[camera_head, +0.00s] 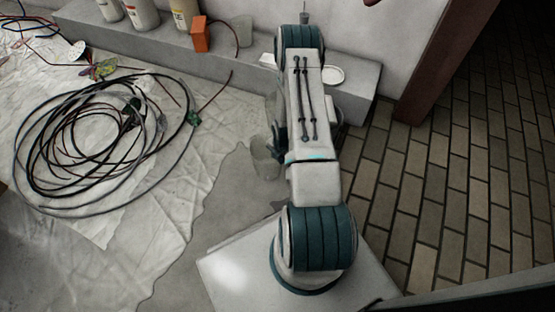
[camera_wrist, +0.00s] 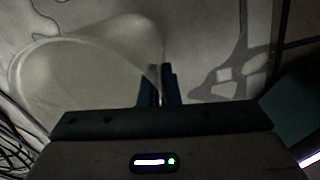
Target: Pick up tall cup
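The tall cup (camera_head: 265,160) is pale and translucent. In the head view it stands on the grey floor beside the sheet's edge, left of my forearm. In the wrist view the cup (camera_wrist: 85,70) fills the upper left, with its wide rim toward the camera. My gripper (camera_wrist: 158,88) has its two dark fingers close together at the cup's right side. The cup's wall appears pinched between them, with a thin pale strip in the gap. In the head view my gripper (camera_head: 278,138) is mostly hidden by my arm.
A large coil of black cable (camera_head: 90,145) lies on the sheet at left. A grey ledge (camera_head: 150,50) behind carries bottles (camera_head: 143,14), an orange box (camera_head: 200,34) and a white dish (camera_head: 333,75). Brick paving (camera_head: 450,170) at right is clear.

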